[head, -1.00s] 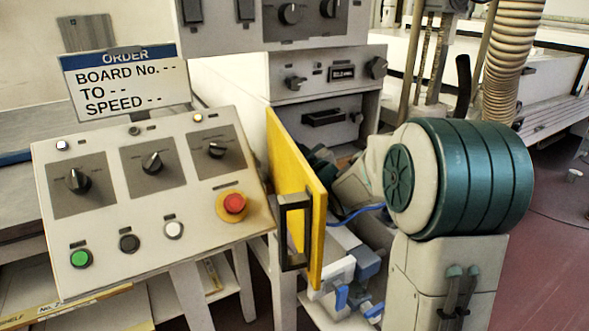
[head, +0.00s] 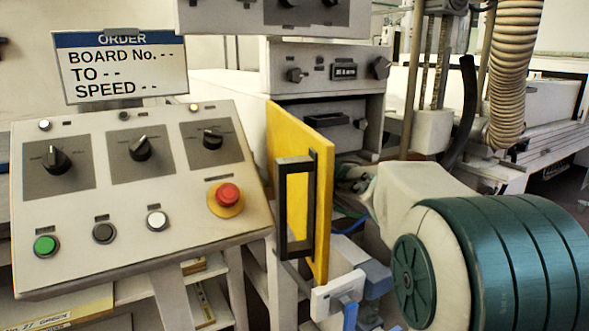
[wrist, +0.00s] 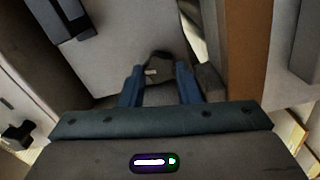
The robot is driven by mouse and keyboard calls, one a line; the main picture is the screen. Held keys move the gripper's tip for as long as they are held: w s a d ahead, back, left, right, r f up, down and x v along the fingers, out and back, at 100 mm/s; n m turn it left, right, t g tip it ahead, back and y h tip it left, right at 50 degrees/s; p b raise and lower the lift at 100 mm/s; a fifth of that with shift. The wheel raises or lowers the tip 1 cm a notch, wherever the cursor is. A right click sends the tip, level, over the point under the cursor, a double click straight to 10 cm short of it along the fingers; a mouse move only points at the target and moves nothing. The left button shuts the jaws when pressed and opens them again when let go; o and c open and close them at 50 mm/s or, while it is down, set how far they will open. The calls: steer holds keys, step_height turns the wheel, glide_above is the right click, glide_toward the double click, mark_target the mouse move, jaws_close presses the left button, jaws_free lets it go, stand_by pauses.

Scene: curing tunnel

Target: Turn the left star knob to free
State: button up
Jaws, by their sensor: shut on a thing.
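In the wrist view my gripper (wrist: 160,88) has its two blue fingers closed around a dark knob (wrist: 158,68). The knob has a small pale mark and sits against a grey panel (wrist: 135,50). Its lobes and setting are hard to make out, and I cannot tell from this view whether it is the left one.
The yellow door has a black handle (head: 293,208). Left is a control panel (head: 100,205) with dials and a red button (head: 228,194), below an order sign (head: 120,70). Two dark knobs (head: 295,75) (head: 380,67) are on the machine front.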

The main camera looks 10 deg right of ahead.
steer(key=shift+f+n+b, duration=0.15)
steer(key=shift+n+b, duration=0.75)
steer(key=shift+n, duration=0.2)
steer(key=o, duration=1)
steer(key=shift+c, duration=0.2)
steer(key=shift+s, duration=0.15)
steer(key=p+v, duration=0.2)
steer(key=v, duration=1.1)
steer(key=shift+s, duration=0.25)
steer(key=shift+d, duration=0.15)
